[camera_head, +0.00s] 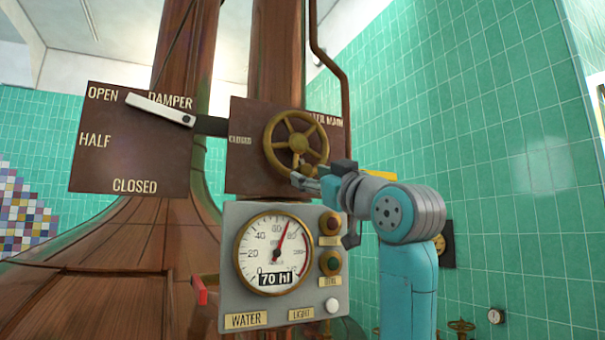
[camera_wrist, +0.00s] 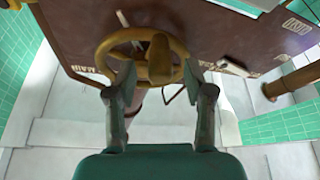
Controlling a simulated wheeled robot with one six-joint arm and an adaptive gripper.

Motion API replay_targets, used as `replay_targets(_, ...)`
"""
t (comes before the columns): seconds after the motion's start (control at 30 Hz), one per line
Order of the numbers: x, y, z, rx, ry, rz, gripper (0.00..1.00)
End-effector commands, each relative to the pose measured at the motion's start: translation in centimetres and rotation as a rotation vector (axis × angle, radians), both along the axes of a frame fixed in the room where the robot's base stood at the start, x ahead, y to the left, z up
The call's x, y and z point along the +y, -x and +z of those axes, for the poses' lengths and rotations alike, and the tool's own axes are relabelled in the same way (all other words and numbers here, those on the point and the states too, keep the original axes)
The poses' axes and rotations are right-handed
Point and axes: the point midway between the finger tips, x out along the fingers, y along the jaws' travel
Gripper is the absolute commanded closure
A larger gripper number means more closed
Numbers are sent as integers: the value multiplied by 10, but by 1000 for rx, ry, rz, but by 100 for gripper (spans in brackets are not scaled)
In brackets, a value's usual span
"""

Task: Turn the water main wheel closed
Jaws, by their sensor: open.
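The water main wheel (camera_head: 296,143) is a brass spoked handwheel on a dark brown plate (camera_head: 245,170). The plate is lettered "CLOSED" at its left and "WATER MAIN" at its upper right, the latter partly hidden by the wheel. My gripper (camera_head: 303,178) is at the lower right of the wheel in the head view. In the wrist view the wheel (camera_wrist: 105,62) lies ahead, with a knob (camera_wrist: 159,60) standing out between the two fingertips of my gripper (camera_wrist: 161,85). The fingers are apart; I cannot tell whether they touch the knob or rim.
Below the wheel is a grey panel (camera_head: 232,306) with a round gauge (camera_head: 262,252) reading "70 hl", and buttons. A damper board (camera_head: 120,155) with a white lever (camera_head: 160,109) is at left. A copper pipe (camera_head: 344,95) runs above right. Green tiled wall (camera_head: 500,150) is at right.

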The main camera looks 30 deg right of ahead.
Motion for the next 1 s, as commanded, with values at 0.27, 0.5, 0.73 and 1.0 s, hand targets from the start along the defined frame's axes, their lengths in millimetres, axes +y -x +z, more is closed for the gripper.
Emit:
replay_targets(0.27,5,-31,12,0,-1,1,47)
replay_targets(0.5,5,-37,15,-1,1,0,47)
replay_targets(0.73,5,-37,14,-1,0,0,65)
replay_targets(1.0,5,-37,14,-1,0,0,100)
